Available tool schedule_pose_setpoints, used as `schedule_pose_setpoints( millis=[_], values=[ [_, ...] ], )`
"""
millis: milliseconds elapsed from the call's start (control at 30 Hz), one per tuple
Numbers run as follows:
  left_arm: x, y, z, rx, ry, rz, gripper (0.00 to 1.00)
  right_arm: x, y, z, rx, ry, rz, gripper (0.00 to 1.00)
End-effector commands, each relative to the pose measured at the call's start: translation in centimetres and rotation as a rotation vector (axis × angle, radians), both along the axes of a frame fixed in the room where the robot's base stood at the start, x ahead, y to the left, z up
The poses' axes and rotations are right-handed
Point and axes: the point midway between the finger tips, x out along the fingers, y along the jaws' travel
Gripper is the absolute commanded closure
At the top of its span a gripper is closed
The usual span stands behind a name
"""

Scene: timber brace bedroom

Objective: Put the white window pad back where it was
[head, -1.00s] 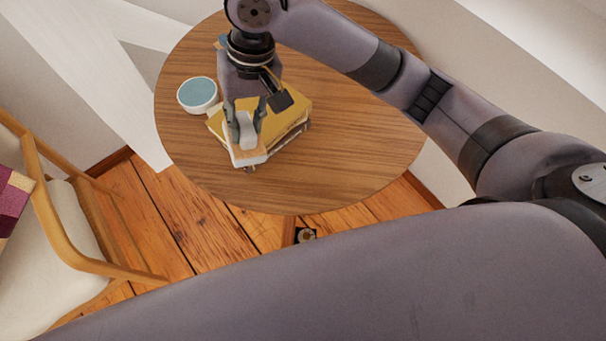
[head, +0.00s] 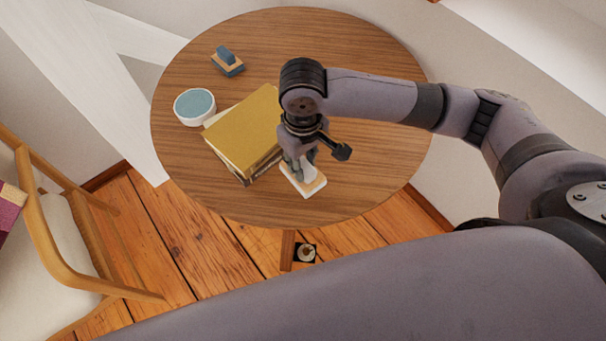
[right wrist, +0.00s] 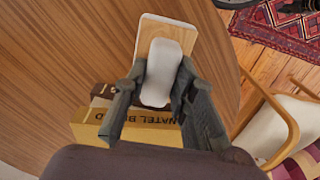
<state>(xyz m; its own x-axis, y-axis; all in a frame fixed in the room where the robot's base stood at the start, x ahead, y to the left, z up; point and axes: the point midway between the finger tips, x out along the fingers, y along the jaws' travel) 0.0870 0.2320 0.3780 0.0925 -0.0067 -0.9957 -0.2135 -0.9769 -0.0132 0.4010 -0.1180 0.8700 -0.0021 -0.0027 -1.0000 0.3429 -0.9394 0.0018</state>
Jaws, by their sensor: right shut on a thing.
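The white window pad (head: 313,188) has a wooden plate, a white underside and a white handle. My right gripper (head: 299,167) is shut on its handle, beside the right side of the book stack on the round wooden table (head: 370,170). I cannot tell whether the pad touches the tabletop or hangs just above it. In the right wrist view the two fingers (right wrist: 155,87) grip the sides of the white handle, and the pad's wooden plate (right wrist: 178,32) reaches out beyond them. A similar blue pad (head: 228,63) sits at the table's back left. My left gripper is not in view.
A stack of books with a yellow cover (head: 245,128) lies left of the gripper. A round white tub with a blue top (head: 194,106) stands left of the books. A wooden chair (head: 60,245) is at the left. The table's right side is clear.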

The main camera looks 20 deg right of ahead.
Motion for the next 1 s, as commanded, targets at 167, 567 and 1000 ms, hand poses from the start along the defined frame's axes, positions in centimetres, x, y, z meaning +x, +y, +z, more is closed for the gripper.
schedule_pose_setpoints(
  millis=[167,567,1000],
  values=[
    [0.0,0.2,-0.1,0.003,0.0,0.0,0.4,0.1,0.0,-1.7,0.0,-0.001,-0.002,0.98],
    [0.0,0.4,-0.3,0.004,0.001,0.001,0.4,0.0,0.0,-6.1,0.001,-0.002,-0.001,1.0],
    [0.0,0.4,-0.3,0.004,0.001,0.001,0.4,0.0,0.0,-6.1,0.001,-0.001,-0.001,0.57]
  ],
)
